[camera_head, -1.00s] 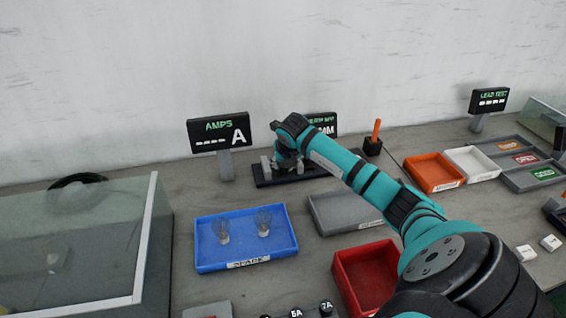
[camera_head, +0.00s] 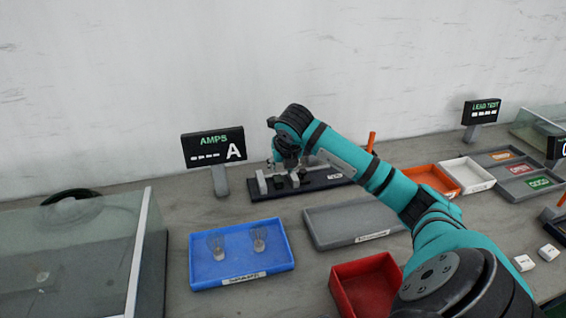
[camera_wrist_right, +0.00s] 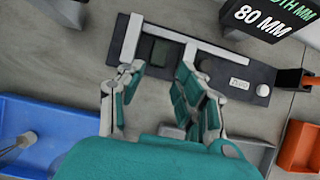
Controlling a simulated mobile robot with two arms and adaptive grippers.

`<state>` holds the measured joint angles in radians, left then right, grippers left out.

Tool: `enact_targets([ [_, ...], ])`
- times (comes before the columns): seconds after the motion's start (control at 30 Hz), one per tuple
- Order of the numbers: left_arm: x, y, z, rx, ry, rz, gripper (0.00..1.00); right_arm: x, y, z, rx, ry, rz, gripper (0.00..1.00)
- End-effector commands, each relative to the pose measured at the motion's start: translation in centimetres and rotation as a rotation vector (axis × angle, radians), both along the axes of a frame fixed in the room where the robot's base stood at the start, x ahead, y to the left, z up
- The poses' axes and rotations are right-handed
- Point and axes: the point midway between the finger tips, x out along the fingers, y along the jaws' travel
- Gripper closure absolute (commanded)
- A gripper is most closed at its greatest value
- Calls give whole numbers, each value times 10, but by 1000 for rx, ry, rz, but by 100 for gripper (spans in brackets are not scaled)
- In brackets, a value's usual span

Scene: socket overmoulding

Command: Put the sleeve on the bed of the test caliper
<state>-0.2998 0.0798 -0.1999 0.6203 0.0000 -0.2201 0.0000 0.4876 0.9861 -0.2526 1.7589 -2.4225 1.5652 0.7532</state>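The test caliper (camera_head: 318,183) is a dark bar with pale metal jaws at the back of the bench; it fills the upper part of the right wrist view (camera_wrist_right: 228,72). A dark green, square patch (camera_wrist_right: 160,50) shows between its jaws; I cannot tell whether this is the sleeve or part of the bed. My right gripper (camera_head: 286,166) is over the jaw end of the caliper. In the right wrist view its fingers (camera_wrist_right: 158,76) are spread apart with nothing visibly held between them. No other clear sleeve shows. My left gripper is out of view.
An AMPS display (camera_head: 212,148) stands left of the caliper; a display reading 80 MM (camera_wrist_right: 262,18) is behind it. In front are a blue tray (camera_head: 242,275) with two clear pieces, a grey tray (camera_head: 350,226) and a red bin (camera_head: 365,285). A glass case (camera_head: 75,250) fills the left.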

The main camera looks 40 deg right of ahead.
Motion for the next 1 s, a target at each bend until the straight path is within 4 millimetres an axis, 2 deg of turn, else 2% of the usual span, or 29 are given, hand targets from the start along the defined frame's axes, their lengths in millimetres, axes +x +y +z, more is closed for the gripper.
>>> enact_targets([
  [0.1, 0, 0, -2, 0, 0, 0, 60, -7, 4, 16, -1, -2, 1, 65],
  [0.27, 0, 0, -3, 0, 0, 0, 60, -13, 7, 26, 1, -1, 0, 65],
  [0.83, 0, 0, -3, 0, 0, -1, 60, -13, 8, 27, 1, 1, -1, 65],
  [0.93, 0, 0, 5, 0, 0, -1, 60, -13, 8, 34, 0, 0, -1, 65],
  [1.0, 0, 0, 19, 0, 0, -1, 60, -13, 8, 49, 0, 0, -1, 65],
])
